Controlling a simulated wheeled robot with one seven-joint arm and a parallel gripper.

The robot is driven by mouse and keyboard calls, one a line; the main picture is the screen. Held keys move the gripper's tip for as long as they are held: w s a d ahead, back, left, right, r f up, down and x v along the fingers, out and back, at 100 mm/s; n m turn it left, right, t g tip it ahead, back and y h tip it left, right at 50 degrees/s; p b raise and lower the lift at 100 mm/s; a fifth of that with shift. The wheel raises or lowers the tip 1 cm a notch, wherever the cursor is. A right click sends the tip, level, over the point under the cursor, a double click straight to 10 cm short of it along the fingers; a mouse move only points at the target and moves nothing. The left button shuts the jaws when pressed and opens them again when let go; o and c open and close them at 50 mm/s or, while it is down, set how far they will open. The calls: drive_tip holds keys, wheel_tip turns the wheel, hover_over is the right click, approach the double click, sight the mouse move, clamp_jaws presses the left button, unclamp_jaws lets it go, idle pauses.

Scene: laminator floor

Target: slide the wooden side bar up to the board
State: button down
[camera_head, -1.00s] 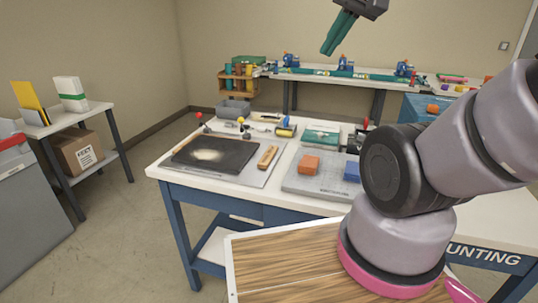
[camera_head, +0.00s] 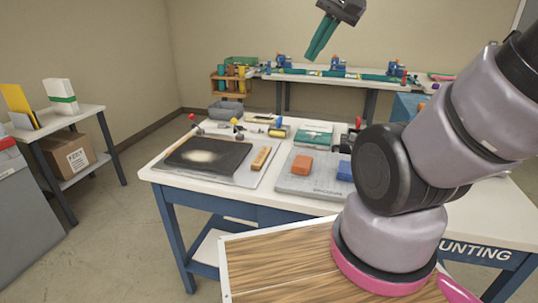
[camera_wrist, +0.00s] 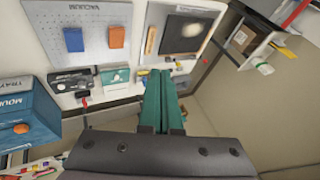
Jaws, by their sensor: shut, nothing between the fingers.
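The black board (camera_head: 207,155) with a pale patch lies on a grey plate (camera_head: 238,180) on the white-topped table. The short wooden side bar (camera_head: 261,158) lies on the plate to the right of the board, with a gap between them. In the wrist view the bar (camera_wrist: 151,40) and the board (camera_wrist: 182,35) are near the top. My gripper (camera_head: 312,55) has green fingers, shut and empty, high above the far side of the table. Its fingers (camera_wrist: 160,76) point toward the table in the wrist view, apart from the bar.
A grey vacuum plate (camera_head: 312,188) holds an orange block (camera_head: 302,164) and a blue block (camera_head: 345,170). Red and yellow knobs, a roller and a teal box (camera_head: 313,134) stand behind. A back bench (camera_head: 340,82) carries blue clamps. A thin wooden strip lies along the board's left edge.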

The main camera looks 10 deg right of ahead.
drive_tip(key=w+f+m+g+y, duration=0.35)
drive_tip(key=w+f+m, duration=0.55)
drive_tip(key=w+f, duration=0.5)
drive_tip(key=w+d+f+m, duration=0.3)
drive_tip(key=f, duration=0.3)
drive_tip(key=w+d+f+m+t+y, duration=0.1)
drive_tip(key=w+d+f+m, duration=0.2)
drive_tip(key=f, duration=0.4)
drive_tip(key=w+d+f+m+t, duration=0.1)
drive_tip(key=w+d+f+m, duration=0.1)
drive_tip(key=f, duration=0.5)
drive_tip(key=shift+w+d+m+y, duration=0.25)
drive_tip(key=shift+w+d+m, duration=0.15)
drive_tip(key=shift+w+m, duration=0.4)
drive_tip(key=shift+f, duration=0.25)
approach(267, 158)
drive_tip(key=f, duration=0.3)
drive_tip(key=shift+s+f, duration=0.2)
drive_tip(key=shift+f, duration=0.15)
drive_tip(key=w+a, duration=0.1)
drive_tip(key=a, duration=0.2)
drive_tip(key=shift+w+f, duration=0.15)
drive_tip(key=shift+w, duration=0.25)
drive_tip(key=shift+w+a, duration=0.25)
drive_tip(key=shift+a, duration=0.1)
